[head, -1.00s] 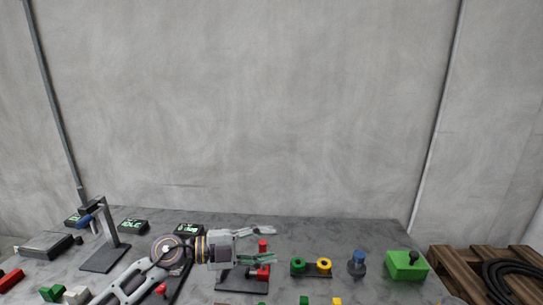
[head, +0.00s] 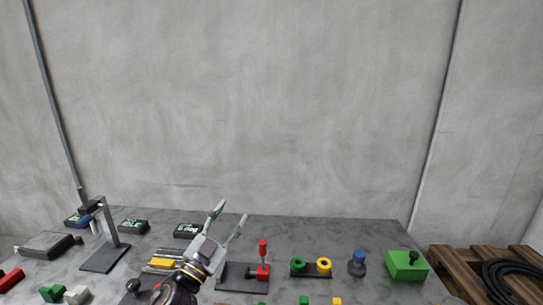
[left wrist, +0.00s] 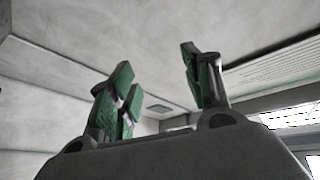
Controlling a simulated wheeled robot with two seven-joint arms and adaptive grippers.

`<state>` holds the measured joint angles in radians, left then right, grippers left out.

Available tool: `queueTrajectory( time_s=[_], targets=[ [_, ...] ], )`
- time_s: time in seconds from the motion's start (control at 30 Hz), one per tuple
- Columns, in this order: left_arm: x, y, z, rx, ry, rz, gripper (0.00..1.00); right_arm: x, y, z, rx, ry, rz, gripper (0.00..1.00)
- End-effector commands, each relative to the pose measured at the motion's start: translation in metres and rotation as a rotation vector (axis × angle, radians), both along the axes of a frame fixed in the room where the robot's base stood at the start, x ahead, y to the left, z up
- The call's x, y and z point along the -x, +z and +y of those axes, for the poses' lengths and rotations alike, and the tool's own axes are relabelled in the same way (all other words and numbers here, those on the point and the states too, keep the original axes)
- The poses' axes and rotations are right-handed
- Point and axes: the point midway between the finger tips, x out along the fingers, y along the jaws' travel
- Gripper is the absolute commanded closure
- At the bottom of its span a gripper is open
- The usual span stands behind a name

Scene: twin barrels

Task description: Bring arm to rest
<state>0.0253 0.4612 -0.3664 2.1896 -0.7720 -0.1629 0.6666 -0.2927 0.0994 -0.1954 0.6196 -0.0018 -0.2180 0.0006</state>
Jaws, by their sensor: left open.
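My left gripper (head: 229,224) is in the lower middle of the head view, above the grey table (head: 335,236). Its two green-padded fingers point up and are spread apart. Nothing is between them. In the left wrist view the same fingers (left wrist: 160,90) stand open against a pale ceiling, with no table in sight. My right gripper is in neither view.
Right of my left gripper are a red-handled device on a dark plate (head: 262,262), a green and yellow ring block (head: 312,267), a blue-topped knob (head: 358,263) and a green box (head: 407,266). A lamp-like stand (head: 108,240) is at left. A wooden pallet (head: 462,262) stands at right.

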Motion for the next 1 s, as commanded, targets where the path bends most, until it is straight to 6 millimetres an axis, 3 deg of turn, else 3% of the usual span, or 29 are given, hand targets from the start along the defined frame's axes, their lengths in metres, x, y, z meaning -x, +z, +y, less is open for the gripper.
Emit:
queueTrajectory(
  time_s=[0.27, 0.53, 0.77, 1.0],
  targets=[
    [-0.001, -0.05, 0.047, 0.099, 0.21, 0.226, 0.5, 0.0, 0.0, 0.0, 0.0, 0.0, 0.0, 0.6],
    [0.016, -0.114, 0.086, 0.144, 0.378, 0.489, 0.5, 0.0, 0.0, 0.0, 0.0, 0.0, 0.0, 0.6],
    [0.048, -0.176, 0.108, 0.151, 0.483, 0.745, 0.5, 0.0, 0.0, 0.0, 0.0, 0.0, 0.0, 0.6],
    [0.099, -0.236, 0.12, 0.132, 0.545, 1.029, 0.5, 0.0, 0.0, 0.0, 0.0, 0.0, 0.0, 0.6]
  ],
)
